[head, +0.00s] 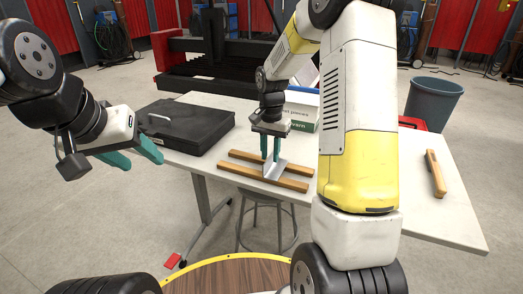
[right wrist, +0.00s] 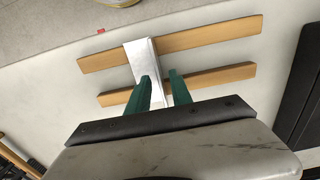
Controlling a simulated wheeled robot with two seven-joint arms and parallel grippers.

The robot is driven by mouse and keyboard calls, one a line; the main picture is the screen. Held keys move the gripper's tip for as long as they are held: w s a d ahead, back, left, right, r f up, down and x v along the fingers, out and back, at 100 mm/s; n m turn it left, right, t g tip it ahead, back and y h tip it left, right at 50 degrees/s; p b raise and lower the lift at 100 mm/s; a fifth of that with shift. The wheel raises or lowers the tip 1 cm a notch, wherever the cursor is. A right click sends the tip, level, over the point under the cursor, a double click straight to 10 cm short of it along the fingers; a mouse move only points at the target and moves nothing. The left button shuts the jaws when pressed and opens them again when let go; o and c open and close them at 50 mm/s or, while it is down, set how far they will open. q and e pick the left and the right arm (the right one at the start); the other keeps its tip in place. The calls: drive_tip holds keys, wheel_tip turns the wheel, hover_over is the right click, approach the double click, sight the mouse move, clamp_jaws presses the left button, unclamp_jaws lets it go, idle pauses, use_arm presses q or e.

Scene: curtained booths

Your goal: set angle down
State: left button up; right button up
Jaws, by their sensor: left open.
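The angle (head: 276,168) is a bright metal L-shaped piece. It lies across two wooden strips on the white table, and it also shows in the right wrist view (right wrist: 138,55). My right gripper (head: 270,158) points down at the angle, its teal fingers at one end of it. In the right wrist view its fingers (right wrist: 159,76) stand a small gap apart, with metal showing between them. I cannot tell whether they press on it. My left gripper (head: 148,154) is open and empty, left of the table beside a black case.
The two wooden strips (head: 262,180) lie roughly parallel on the white table (head: 440,221). A black case (head: 185,126) lies at the left, a white box (head: 302,108) behind. A wooden-handled tool (head: 435,173) lies at the right. A grey bin (head: 432,103) stands behind the table. The right front of the table is clear.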

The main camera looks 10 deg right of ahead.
wheel_tip(320, 180, up, 10)
drive_tip(key=s+r+n+t+y, duration=0.1)
drive_tip(key=s+r+n+t, duration=0.25)
drive_tip(key=s+r, duration=0.7)
drive_tip(key=s+a+f+n+t+y, duration=0.1)
drive_tip(key=s+n, duration=0.3)
drive_tip(key=s, duration=0.9)
drive_tip(key=shift+s+a+f+t, duration=0.15)
drive_tip(key=shift+s+a+t, duration=0.25)
drive_tip(key=shift+a+t, duration=0.35)
drive_tip(key=shift+d, duration=0.15)
